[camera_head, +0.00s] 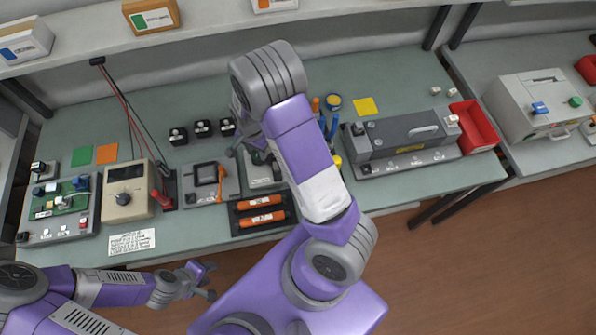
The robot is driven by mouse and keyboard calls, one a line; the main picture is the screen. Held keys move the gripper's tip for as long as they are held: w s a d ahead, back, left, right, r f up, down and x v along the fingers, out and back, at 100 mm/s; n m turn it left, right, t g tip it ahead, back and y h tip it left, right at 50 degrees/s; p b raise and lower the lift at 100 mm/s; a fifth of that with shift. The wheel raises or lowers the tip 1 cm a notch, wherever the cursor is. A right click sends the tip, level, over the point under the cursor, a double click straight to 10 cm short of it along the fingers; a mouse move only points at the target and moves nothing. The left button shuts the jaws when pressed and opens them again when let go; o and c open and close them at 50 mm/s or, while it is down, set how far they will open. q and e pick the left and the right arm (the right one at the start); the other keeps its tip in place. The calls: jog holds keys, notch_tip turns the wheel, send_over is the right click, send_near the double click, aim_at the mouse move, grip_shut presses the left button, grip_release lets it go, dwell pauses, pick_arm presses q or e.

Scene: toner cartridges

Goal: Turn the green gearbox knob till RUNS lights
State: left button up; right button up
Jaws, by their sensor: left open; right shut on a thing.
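My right arm reaches up through the middle of the view and bends down behind itself. Its gripper (249,149) is mostly hidden by my own arm, low over a small grey device (262,181). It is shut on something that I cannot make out. A green knob (575,101) shows on the pale box machine (540,104) at the far right, beside a blue knob (539,107), with no gripper near it. I cannot read a RUNS lamp anywhere. My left gripper (207,279) is open and empty, in front of the bench edge.
A grey-green bench (370,195) carries a circuit board unit (60,207), a beige meter (127,191), a tray with orange cylinders (235,215), a long grey unit (408,134) and a red bin (475,126). A shelf (210,33) overhangs the back.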

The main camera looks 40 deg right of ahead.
jog(key=m+p, duration=0.2)
jog(key=m, duration=0.2)
jog(key=shift+r, duration=0.1)
jog(key=shift+m+p, duration=0.45)
jog(key=shift+m, duration=1.05)
jog(key=o, duration=0.9)
jog(key=shift+c, duration=0.2)
